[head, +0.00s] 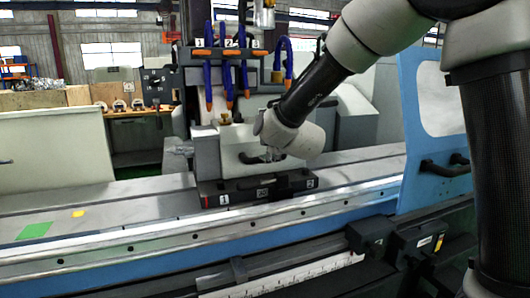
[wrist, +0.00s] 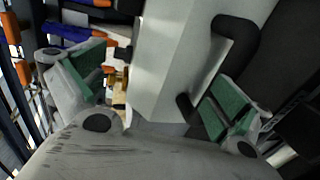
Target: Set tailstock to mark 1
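A pale grey housing, which looks like the tailstock (head: 236,146), stands on a black base (head: 240,192) on the machine bed. The base's front carries a white "1" label (head: 224,198) at left and a "2" label (head: 311,183) at right, with another small plate between. My gripper (head: 270,155) is at the housing's front, beside its black handle; the arm partly hides this area. In the wrist view, my gripper (wrist: 155,90) has its green-padded fingers wide apart. The grey housing (wrist: 175,60) and its black bar handle (wrist: 222,60) show between them. Contact cannot be told.
Blue hoses with orange tips (head: 230,85) hang behind the housing. A blue door with a window (head: 430,130) stands at right. A scale (head: 290,280) runs along the front. The bed at left is clear except for a green patch (head: 34,231) and a yellow piece (head: 78,213).

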